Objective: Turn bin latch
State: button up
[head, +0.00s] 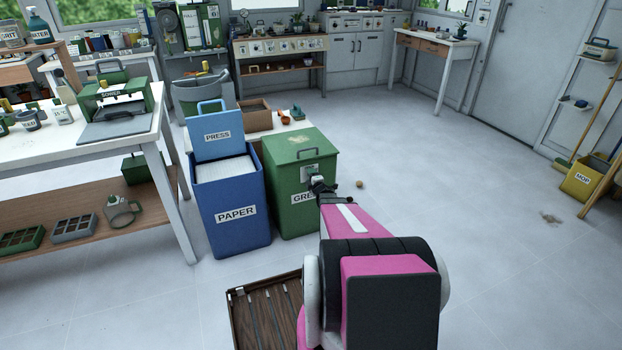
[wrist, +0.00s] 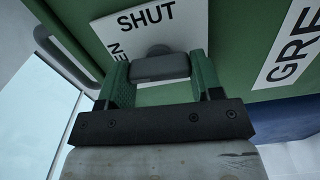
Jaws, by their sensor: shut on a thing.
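The green bin (head: 298,205) stands beside the blue paper bin, with its lid down and a handle on top. Its latch plate (head: 312,170) is on the upper front. In the wrist view, the grey bar latch (wrist: 160,67) sits on a white plate (wrist: 150,22) reading "SHUT" at the top, with the letters "EN" at the left. My gripper (head: 319,187) reaches the bin's front; in the wrist view its green-padded fingers (wrist: 160,76) are shut on the latch, one at each end of the bar. The plate is partly hidden behind the latch and fingers.
The blue bin (head: 231,215) labelled PAPER, with its lid raised, is close on the left. A wooden slatted tray (head: 240,315) lies on the floor near my arm. A small brown ball (head: 360,184) lies right of the green bin. Open floor spreads to the right.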

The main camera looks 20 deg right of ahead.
jog(key=shift+n, duration=0.6)
jog(key=o, duration=0.9)
jog(key=shift+s, duration=0.1)
jog(key=s, duration=1)
jog(key=shift+s+d, duration=0.2)
jog(key=shift+s, duration=0.15)
